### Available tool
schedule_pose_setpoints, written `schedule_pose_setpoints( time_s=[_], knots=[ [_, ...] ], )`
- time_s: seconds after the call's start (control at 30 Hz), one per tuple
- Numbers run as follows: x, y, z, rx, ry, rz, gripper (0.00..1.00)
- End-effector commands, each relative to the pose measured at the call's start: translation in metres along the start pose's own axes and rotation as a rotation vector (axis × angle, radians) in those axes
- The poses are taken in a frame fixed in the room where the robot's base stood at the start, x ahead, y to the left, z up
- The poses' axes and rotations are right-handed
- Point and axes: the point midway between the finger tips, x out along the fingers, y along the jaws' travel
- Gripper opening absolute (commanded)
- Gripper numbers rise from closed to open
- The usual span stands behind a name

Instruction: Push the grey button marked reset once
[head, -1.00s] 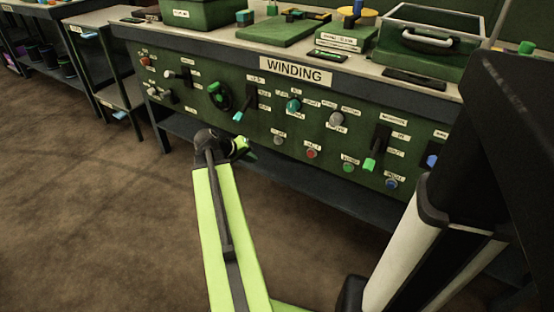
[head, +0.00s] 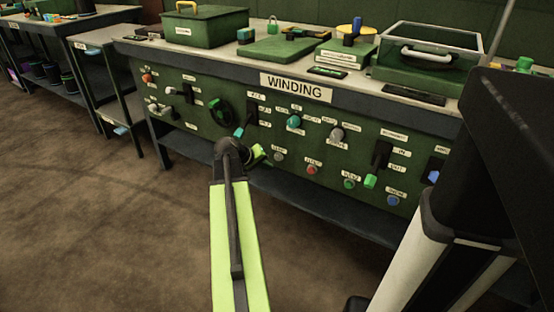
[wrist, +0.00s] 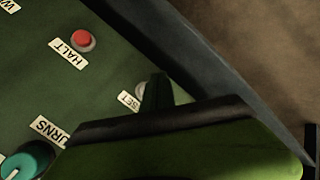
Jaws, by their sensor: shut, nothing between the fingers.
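The grey button (head: 279,156) sits low on the green WINDING panel (head: 210,130), under a small pale label. In the wrist view, the grey button (wrist: 140,89) is a pale sliver beside a label reading "SET", with its start covered. My gripper (head: 264,155) is shut and empty, just left of the button in the head view. In the wrist view, the dark fingertips of my gripper (wrist: 157,88) cover much of the button. I cannot tell whether they touch it.
A red button (head: 312,170) labelled HALT is right of the grey one. A teal knob (head: 294,121) is above it, and a lever with a teal tip (head: 240,132) is to the left. A green button (head: 349,183) is further right. The floor in front is clear.

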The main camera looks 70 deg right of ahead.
Motion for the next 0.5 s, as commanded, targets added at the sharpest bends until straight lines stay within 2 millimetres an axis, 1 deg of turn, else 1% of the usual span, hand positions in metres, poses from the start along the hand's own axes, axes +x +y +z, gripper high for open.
schedule_pose_setpoints(
  time_s=[0.03, 0.2, 0.5],
  knots=[
    [0.005, 0.004, -0.005, 0.002, -0.001, 0.001, 0.00],
    [0.015, 0.011, -0.011, 0.001, -0.001, 0.000, 0.00],
    [0.018, 0.013, -0.013, 0.001, -0.001, 0.000, 0.00]
  ],
)
